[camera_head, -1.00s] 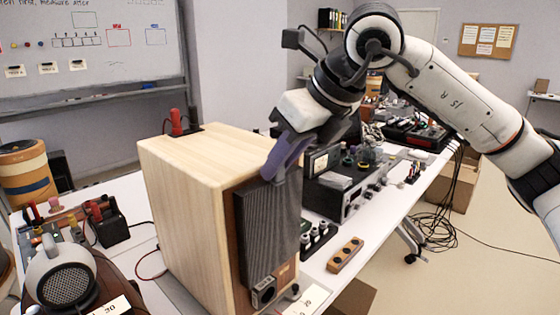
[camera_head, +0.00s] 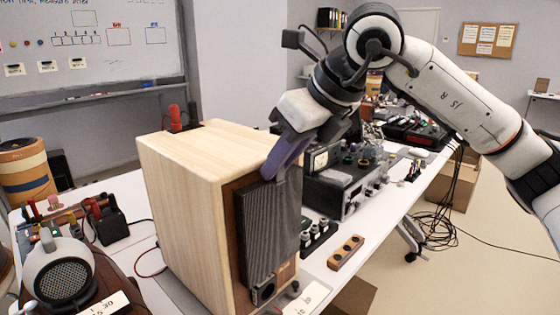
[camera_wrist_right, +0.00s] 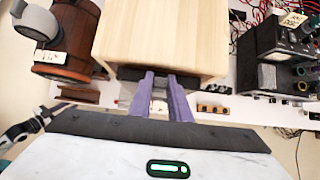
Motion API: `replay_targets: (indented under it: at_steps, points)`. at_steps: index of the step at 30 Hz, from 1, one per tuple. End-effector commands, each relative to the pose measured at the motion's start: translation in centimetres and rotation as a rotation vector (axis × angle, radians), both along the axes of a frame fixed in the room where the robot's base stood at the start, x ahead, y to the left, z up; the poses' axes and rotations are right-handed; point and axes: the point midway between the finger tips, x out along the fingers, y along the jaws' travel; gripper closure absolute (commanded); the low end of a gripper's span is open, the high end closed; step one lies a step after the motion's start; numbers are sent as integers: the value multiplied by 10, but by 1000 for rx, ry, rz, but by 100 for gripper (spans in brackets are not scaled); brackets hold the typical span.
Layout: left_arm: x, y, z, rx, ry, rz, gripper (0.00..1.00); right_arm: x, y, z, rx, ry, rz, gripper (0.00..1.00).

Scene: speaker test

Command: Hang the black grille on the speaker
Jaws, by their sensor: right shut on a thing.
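The speaker (camera_head: 185,190) is a pale wooden box with a brown front, standing upright on the white table. The black grille (camera_head: 268,230) is a ribbed upright panel in front of the brown baffle, which shows along its left side and below it. My right gripper (camera_head: 272,172) has its purple fingers shut on the grille's top edge. In the right wrist view the fingers (camera_wrist_right: 160,80) reach the dark top edge of the grille, close to the speaker's front. I cannot tell whether the grille touches the baffle.
A round grey-meshed device (camera_head: 62,275) stands at the front left. A grey instrument (camera_head: 345,180) with knobs is right of the speaker, with a small wooden block (camera_head: 345,252) in front of it. A red-handled tool (camera_head: 174,115) shows behind the speaker.

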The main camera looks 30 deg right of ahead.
Motion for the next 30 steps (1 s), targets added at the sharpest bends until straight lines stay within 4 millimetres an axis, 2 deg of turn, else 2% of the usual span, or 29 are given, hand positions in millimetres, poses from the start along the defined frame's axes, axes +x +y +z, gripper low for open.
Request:
replay_targets:
  at_steps: [5, 6, 9, 21, 23, 25, 30]
  points:
    - [0, 0, -2, 0, 0, 0, 76, 0, 0, -3, 0, 1, 0, 100]
    - [0, 0, -1, 0, 0, 0, 76, 0, 0, -2, -1, 2, 0, 78]
    - [0, 0, -1, 0, 0, 0, 76, 0, 0, -2, -1, 2, 0, 61]
    - [-1, 0, -2, 5, 5, -3, 76, 0, 0, -2, -1, 2, 0, 61]
    - [0, -4, 5, 4, 4, -11, 76, 0, 0, -2, -1, 2, 0, 61]
    - [4, -9, 13, -5, -11, -15, 76, -8, -3, 11, 1, -2, 1, 61]
    - [4, -9, 12, -6, -10, -14, 76, -29, -10, 42, 1, -4, 0, 61]
